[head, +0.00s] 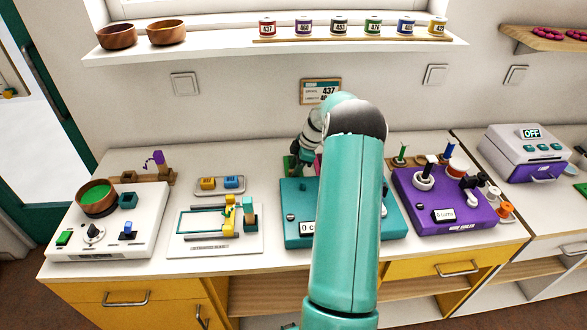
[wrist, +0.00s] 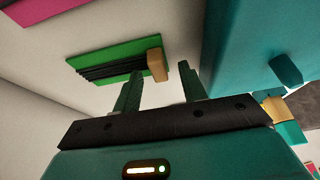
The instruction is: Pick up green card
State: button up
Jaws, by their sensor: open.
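The green card (wrist: 118,56) shows in the wrist view with dark stripes along it and a tan tab (wrist: 157,65) at its right end. In the head view a bit of green card (head: 288,165) shows behind the teal machine, beside my wrist. My gripper (wrist: 160,71) is open and empty, its two fingertips on either side of the tan tab in the picture. I cannot tell whether the tab is between the fingers or still beyond them. In the head view my arm hides the fingertips.
A magenta card (wrist: 45,8) lies up and left of the green one in the wrist view. The teal machine (head: 296,212) stands close by, with the purple winder (head: 455,215) to its right. The wall is behind.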

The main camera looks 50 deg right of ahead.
jog(key=shift+f, duration=0.1)
grip_shut()
jog(key=shift+w, duration=0.1)
